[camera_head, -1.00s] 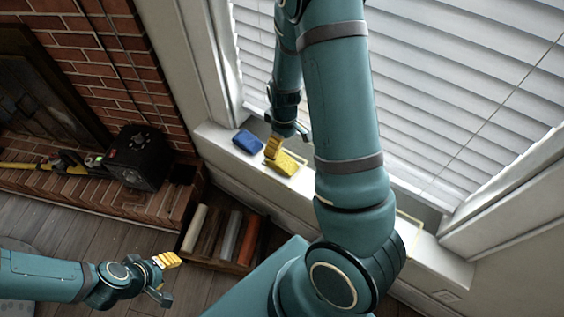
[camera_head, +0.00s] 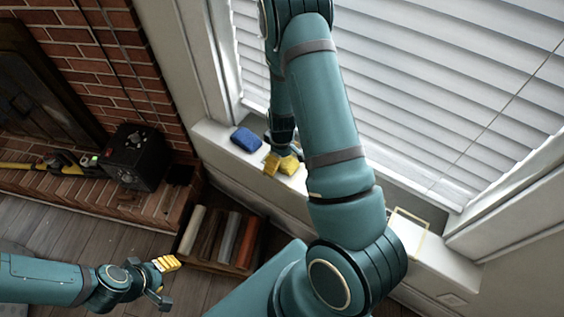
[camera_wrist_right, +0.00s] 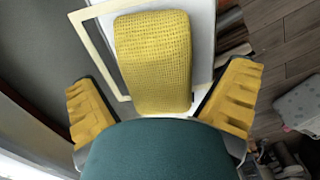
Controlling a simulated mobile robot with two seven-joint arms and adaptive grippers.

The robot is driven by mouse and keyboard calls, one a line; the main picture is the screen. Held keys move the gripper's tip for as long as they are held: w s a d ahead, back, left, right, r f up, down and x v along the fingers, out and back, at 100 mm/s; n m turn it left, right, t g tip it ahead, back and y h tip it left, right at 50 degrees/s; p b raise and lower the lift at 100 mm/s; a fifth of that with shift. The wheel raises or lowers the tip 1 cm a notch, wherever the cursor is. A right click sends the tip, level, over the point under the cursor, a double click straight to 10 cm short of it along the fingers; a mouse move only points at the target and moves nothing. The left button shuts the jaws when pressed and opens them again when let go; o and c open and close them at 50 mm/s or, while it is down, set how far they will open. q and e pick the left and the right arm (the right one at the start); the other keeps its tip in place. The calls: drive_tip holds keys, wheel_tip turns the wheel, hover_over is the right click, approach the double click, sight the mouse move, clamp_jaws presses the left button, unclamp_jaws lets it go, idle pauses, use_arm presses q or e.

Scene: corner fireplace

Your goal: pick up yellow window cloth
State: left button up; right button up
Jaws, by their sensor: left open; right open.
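The yellow window cloth (camera_wrist_right: 153,60) is a textured, rounded block lying flat on the white windowsill. In the right wrist view it sits ahead of my right gripper (camera_wrist_right: 161,82), between its two spread yellow fingers, with a gap on both sides. Its lower end meets the green gripper body in the picture; I cannot tell whether they touch. In the head view my right gripper (camera_head: 280,160) is over the sill at the cloth's place, and cloth and yellow fingers are hard to tell apart. My left gripper (camera_head: 167,278) is open and empty at the lower left.
A blue block (camera_head: 246,139) lies on the windowsill (camera_head: 225,152) left of my right gripper. Closed blinds (camera_head: 450,90) stand behind. A crate (camera_head: 190,261) with several coloured items is on the floor below. A black box (camera_head: 137,156) sits on the brick hearth.

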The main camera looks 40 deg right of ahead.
drive_tip(key=c, duration=1.1)
drive_tip(key=shift+c, duration=0.2)
wheel_tip(320, 180, up, 10)
drive_tip(key=p, duration=0.3)
